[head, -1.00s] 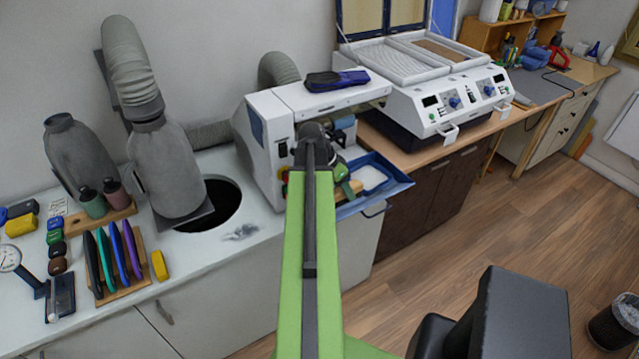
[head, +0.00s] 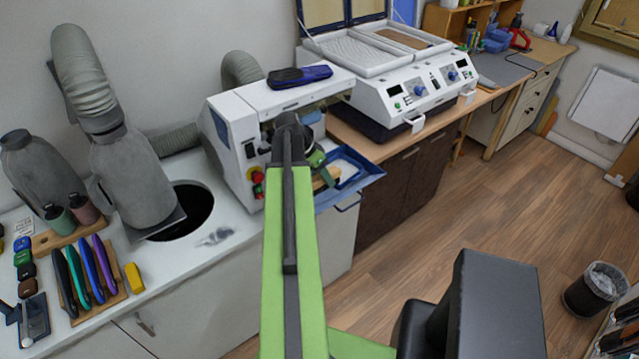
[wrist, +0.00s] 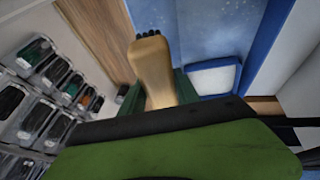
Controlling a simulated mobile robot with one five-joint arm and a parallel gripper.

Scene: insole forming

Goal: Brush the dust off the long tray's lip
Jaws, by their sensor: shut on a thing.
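The long blue tray (head: 363,185) sticks out from the front of the white machine, over the counter edge. In the wrist view its blue surface (wrist: 195,18) shows pale specks that look like dust. My gripper (head: 320,168) is over the tray's left part, partly hidden behind my arm. It is shut on a brush with a tan wooden body, which shows in the wrist view (wrist: 152,72). Its dark bristles (wrist: 153,31) point toward the blue surface; I cannot tell if they touch it. A white pad (wrist: 210,79) lies right of the brush.
The white machine (head: 235,140) stands directly behind my gripper, with a dark blue object (head: 300,76) on top. A round dark hole (head: 190,210) opens in the counter at left. A white double-bed machine (head: 405,90) stands at right. Wooden floor (head: 450,215) is clear right of the counter.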

